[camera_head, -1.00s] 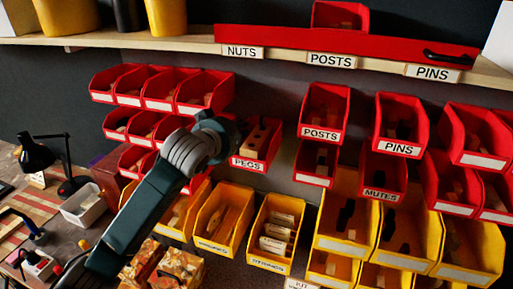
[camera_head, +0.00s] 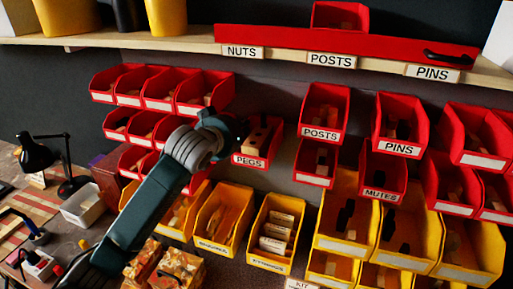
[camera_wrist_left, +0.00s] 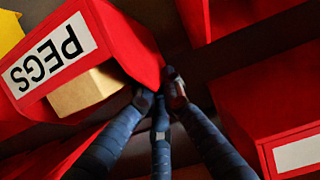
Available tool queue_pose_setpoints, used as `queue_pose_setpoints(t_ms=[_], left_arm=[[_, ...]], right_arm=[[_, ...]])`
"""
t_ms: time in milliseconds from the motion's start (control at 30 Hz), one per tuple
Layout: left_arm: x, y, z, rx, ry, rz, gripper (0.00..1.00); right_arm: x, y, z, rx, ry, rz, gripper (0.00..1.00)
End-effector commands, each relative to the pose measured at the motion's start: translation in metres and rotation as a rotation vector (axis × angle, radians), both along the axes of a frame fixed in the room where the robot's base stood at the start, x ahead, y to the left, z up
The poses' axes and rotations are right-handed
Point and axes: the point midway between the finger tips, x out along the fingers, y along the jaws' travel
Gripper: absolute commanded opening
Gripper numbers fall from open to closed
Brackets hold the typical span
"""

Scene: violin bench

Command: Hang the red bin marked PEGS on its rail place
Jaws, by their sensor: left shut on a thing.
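The red PEGS bin (camera_head: 249,160) is in the gap between the left block of red bins and the POSTS bin (camera_head: 322,115). It holds pale wooden pieces. My left gripper (camera_head: 238,130) is at its left side. In the left wrist view, the fingers (camera_wrist_left: 160,90) are shut on the side wall of the PEGS bin (camera_wrist_left: 140,50), whose label shows upside down. The bin's back is hidden, so I cannot tell whether it touches the rail. My right gripper is out of view.
Yellow bins (camera_head: 275,232) hang just below the PEGS bin. Red bins, including MUTES (camera_head: 383,180) and PINS (camera_head: 400,125), hang to the right. A shelf (camera_head: 180,43) with a red tray (camera_head: 330,42) runs above. Bare dark wall shows above the PEGS bin.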

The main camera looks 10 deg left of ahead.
Motion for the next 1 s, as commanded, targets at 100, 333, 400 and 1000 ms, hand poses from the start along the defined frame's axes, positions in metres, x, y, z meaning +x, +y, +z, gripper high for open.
queue_pose_setpoints(t_ms=[100, 333, 400, 1000], left_arm=[[0.0017, -0.0007, 0.0023, -0.002, -0.004, 0.000, 0.00], [0.0045, -0.0012, 0.0022, -0.002, -0.005, 0.000, 0.00], [0.0053, -0.0013, 0.0022, -0.002, -0.005, 0.000, 0.00], [0.0083, -0.0019, -0.0003, -0.001, -0.004, -0.001, 0.00]], right_arm=[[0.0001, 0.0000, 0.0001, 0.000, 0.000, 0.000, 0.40], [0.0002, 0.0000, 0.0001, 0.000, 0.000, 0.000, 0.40], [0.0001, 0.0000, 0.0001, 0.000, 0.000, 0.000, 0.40], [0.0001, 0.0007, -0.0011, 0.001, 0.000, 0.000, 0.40]])
